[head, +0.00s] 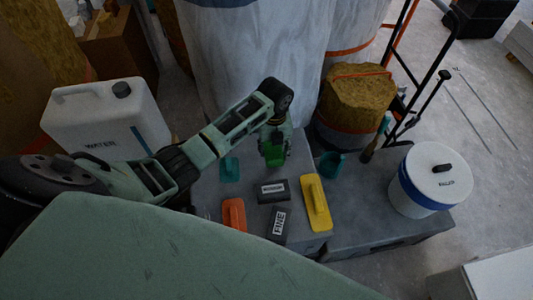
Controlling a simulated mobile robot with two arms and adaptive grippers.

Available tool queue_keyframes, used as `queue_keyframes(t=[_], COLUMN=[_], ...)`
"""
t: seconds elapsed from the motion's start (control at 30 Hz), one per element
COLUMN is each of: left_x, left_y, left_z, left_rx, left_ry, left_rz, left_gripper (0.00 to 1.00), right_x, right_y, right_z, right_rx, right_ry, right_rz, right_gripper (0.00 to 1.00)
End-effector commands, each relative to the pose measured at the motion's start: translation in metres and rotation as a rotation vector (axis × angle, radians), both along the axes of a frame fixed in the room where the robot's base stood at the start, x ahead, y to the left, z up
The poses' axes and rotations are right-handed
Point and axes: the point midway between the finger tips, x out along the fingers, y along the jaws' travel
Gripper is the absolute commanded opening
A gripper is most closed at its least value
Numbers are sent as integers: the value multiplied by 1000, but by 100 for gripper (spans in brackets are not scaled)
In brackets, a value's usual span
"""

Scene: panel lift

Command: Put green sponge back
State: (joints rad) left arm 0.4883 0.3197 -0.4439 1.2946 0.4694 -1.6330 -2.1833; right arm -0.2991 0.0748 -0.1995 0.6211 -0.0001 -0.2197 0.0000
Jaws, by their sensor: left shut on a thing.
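My left gripper (273,145) reaches in over the grey work surface (210,195) from the left. The gripper hides part of the sponge. The sponge is over the back part of the surface, behind a dark grey block (272,190). I cannot tell whether it touches the surface. My right gripper is not in view.
An orange float (233,214), a yellow float (316,203), a block marked FINE (279,224) and a flat teal piece (230,169) lie around. A teal cup (331,164) and a white bucket (438,178) stand right. A white water canister (105,122) is left.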

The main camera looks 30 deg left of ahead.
Motion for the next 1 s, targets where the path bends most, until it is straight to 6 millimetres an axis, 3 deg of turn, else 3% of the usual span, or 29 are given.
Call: queue_keyframes(t=[0.2,0.5,0.77,0.8,1.0], left_x=[1,0,0,0,0], left_y=[24,24,25,25,25], left_z=[-14,-52,-56,-56,-55], left_rx=[-2,-2,0,0,0], left_ry=[-3,0,-2,-2,-2], left_rz=[1,2,0,0,0], left_gripper=[19,19,19,48,65], right_x=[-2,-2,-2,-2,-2], right_y=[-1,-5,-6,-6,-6], right_z=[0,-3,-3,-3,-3], right_rx=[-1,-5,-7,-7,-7], right_ry=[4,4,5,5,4], right_rz=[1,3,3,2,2], right_gripper=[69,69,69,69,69])
